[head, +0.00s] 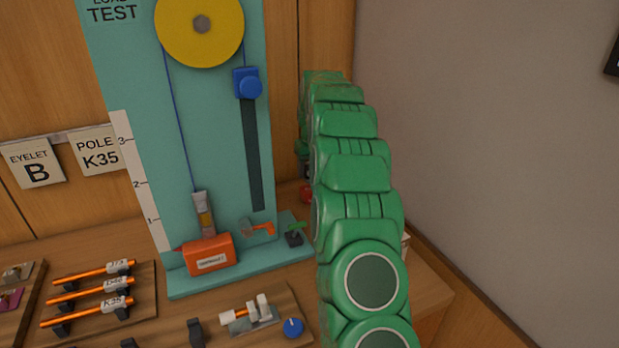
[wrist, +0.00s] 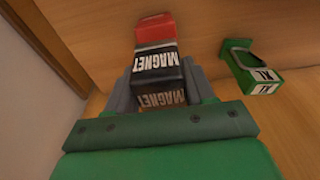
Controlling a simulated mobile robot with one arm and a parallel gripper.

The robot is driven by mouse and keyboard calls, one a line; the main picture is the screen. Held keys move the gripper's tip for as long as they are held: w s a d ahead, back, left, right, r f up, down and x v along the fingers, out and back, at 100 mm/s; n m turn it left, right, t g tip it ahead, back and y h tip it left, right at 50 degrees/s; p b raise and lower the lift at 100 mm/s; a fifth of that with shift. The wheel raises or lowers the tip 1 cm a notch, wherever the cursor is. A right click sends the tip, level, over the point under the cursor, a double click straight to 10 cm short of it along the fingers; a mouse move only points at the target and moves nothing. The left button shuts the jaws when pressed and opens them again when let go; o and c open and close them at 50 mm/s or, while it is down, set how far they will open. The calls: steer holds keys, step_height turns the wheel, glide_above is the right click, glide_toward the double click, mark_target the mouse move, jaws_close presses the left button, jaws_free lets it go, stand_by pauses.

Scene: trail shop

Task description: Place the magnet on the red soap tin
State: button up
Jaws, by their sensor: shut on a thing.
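In the wrist view my gripper (wrist: 157,92) is shut on the magnet (wrist: 155,62), a dark block with white MAGNET lettering, held between the grey fingers. A bright red part (wrist: 155,28) shows right beyond the black face. I cannot tell whether it belongs to the magnet or is a separate red tin behind it. In the head view my green arm hides the gripper and the magnet. A small red patch (head: 306,193) shows beside the arm, too small to identify.
A green item marked XL (wrist: 254,68) is right of the magnet. The teal load-test board (head: 225,150) has a yellow pulley (head: 199,28) and a red-orange box (head: 207,255) at its foot. A rack of orange poles (head: 92,285) is at left. A grey wall is at right.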

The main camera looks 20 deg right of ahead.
mark_target(309, 177)
steer(key=shift+w+f, duration=0.25)
steer(key=shift+f, duration=1.6)
steer(key=shift+f, duration=0.15)
steer(key=o, duration=1.1)
steer(key=shift+o, duration=0.2)
steer(key=r, duration=0.4)
steer(key=s+r, duration=0.1)
steer(key=r, duration=0.7)
steer(key=shift+s+r, duration=0.1)
steer(key=shift+s, duration=0.3)
